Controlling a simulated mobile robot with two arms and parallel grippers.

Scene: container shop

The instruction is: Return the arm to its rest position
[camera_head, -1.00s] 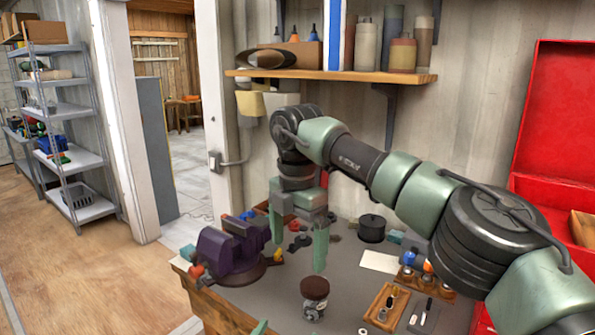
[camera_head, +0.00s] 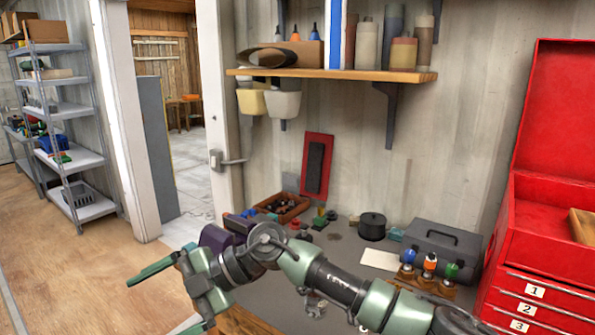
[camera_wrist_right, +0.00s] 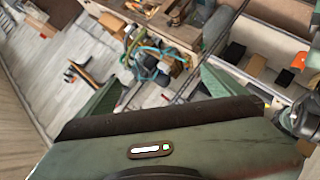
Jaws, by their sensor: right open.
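My right arm (camera_head: 330,285) comes in from the lower right and reaches across the front of the workbench (camera_head: 345,250). Its right gripper (camera_head: 155,303) is at the lower left, past the bench's left end and over the floor side. The fingers are spread wide and point left, with nothing between them. In the right wrist view the same gripper (camera_wrist_right: 158,85) shows its two green fingers apart and empty, with floor and shop clutter beyond. My left gripper is not in view.
A purple vise (camera_head: 216,238) sits behind my right wrist, partly hidden. A black pot (camera_head: 372,227), a grey toolbox (camera_head: 440,248) and a bottle rack (camera_head: 428,278) stand on the bench. A red tool chest (camera_head: 545,250) is at right. A wall shelf (camera_head: 330,75) is above. Open floor (camera_head: 80,270) lies left.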

